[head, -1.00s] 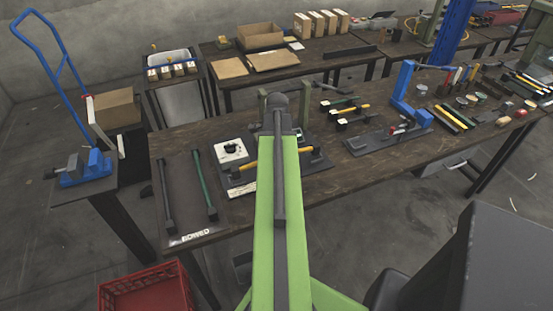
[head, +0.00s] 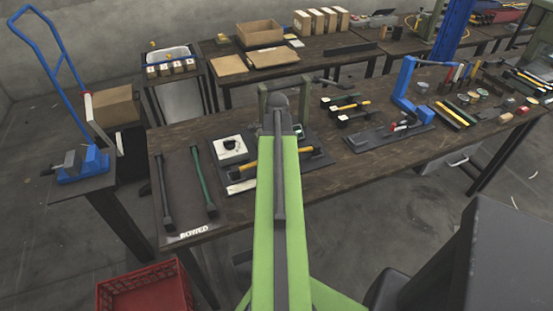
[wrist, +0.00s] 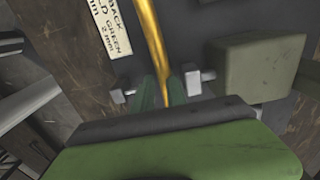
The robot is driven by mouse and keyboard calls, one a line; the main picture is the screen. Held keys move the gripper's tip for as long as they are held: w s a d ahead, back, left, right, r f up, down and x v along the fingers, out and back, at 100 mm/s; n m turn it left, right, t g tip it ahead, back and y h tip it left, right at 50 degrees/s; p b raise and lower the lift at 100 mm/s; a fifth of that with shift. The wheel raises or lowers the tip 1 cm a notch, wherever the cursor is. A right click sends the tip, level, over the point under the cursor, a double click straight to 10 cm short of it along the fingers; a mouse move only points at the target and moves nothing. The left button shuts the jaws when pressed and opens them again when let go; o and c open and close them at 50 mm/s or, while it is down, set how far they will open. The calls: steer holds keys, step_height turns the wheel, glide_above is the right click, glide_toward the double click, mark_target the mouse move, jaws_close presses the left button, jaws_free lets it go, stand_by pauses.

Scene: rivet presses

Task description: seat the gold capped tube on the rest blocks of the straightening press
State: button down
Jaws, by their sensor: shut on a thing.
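The gold tube (head: 243,167) lies across the straightening press's dark base in the head view, with dark ends showing on both sides of my arm. In the wrist view the gold tube (wrist: 148,32) runs down from the top edge to between the two green fingers of my gripper (wrist: 161,92), which is shut on it. Small pale blocks (wrist: 194,80) stand on either side of the fingers. My arm hides the tube's middle and my gripper in the head view. I cannot tell whether the tube touches the rest blocks. The press's green frame (head: 264,98) stands behind.
A mat marked BOWED (head: 187,225) holds a dark and a green tube. A blue press (head: 404,85) stands to the right. In the wrist view a large grey-green block (wrist: 250,68) and a printed label (wrist: 108,27) flank the tube.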

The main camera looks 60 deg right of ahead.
steer(key=shift+f, duration=0.2)
steer(key=c, duration=1.3)
jaws_free()
steer(key=shift+r, duration=0.1)
step_height(320, 180, up, 17)
steer(key=p, duration=1.7)
steer(key=shift+s+a+r, duration=0.1)
steer(key=shift+r, duration=0.05)
